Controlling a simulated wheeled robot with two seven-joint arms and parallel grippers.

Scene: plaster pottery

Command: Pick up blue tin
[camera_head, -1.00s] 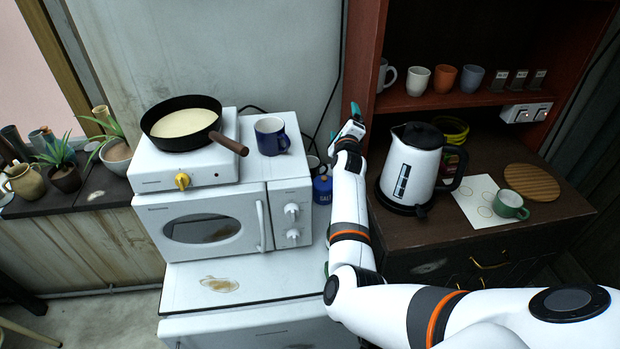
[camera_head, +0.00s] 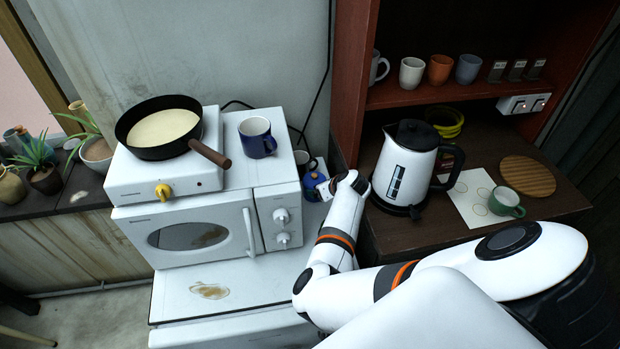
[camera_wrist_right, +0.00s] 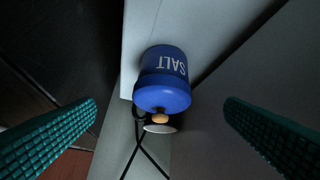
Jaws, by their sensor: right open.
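The blue tin (camera_head: 314,179) stands between the microwave and the dark wooden counter, partly covered by my right gripper in the head view. In the right wrist view the blue tin (camera_wrist_right: 163,85) carries the word SALT and has a tan knob. My right gripper (camera_wrist_right: 161,102) is open, its teal fingers apart on either side of the tin, touching neither side. In the head view my right gripper (camera_head: 328,189) is just beside the tin, its fingers hard to make out. My left gripper is out of view.
The microwave (camera_head: 190,237) is left of the tin, with a blue mug (camera_head: 256,146) on top. The white kettle (camera_head: 402,172) stands close to the right of my arm. A dark cable runs up the wall behind.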

